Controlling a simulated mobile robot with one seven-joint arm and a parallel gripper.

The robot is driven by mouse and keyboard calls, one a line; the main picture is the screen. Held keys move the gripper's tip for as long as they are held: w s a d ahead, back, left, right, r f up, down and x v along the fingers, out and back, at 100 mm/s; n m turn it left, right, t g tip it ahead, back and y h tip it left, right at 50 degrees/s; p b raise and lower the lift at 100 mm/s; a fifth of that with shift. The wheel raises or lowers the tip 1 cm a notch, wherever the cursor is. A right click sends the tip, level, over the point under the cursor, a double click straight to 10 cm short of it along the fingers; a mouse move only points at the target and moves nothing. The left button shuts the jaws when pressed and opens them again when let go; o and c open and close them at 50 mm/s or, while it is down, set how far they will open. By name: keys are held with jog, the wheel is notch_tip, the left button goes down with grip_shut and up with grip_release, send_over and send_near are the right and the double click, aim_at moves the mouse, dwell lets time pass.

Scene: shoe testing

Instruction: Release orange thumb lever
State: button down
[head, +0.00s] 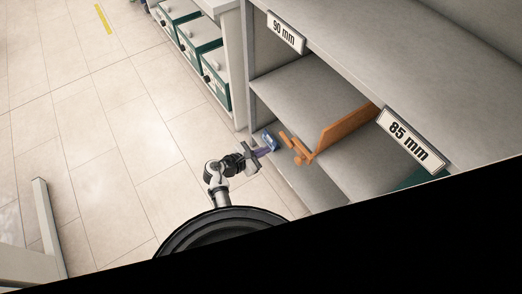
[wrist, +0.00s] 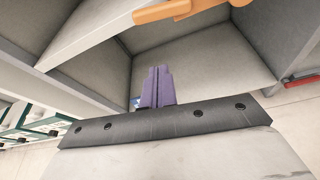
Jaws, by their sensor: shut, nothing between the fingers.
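An orange thumb lever (head: 297,150) sticks out at the front of the middle shelf in the head view, beside a flat orange panel (head: 346,128). I cannot tell whether the two are joined. In the wrist view an orange piece (wrist: 178,11) shows at the top edge, partly cut off. My gripper (head: 267,149) is just left of the lever in the head view, apart from it. In the wrist view the purple fingers (wrist: 158,72) are together and empty, pointing toward the shelf interior, with the orange piece beyond them.
Grey shelves carry a "90 mm" sign (head: 282,31) and an "85 mm" sign (head: 411,139). A small blue object (head: 270,140) is close to my fingertips. Green-fronted drawers (head: 201,52) stand at upper left. The tiled floor (head: 110,140) at left is largely clear.

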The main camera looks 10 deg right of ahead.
jog(key=w+d+r+p, duration=0.1)
jog(key=d+r, duration=0.1)
jog(key=d, duration=0.3)
jog(key=shift+w+d+p, duration=0.3)
jog(key=shift+w, duration=0.05)
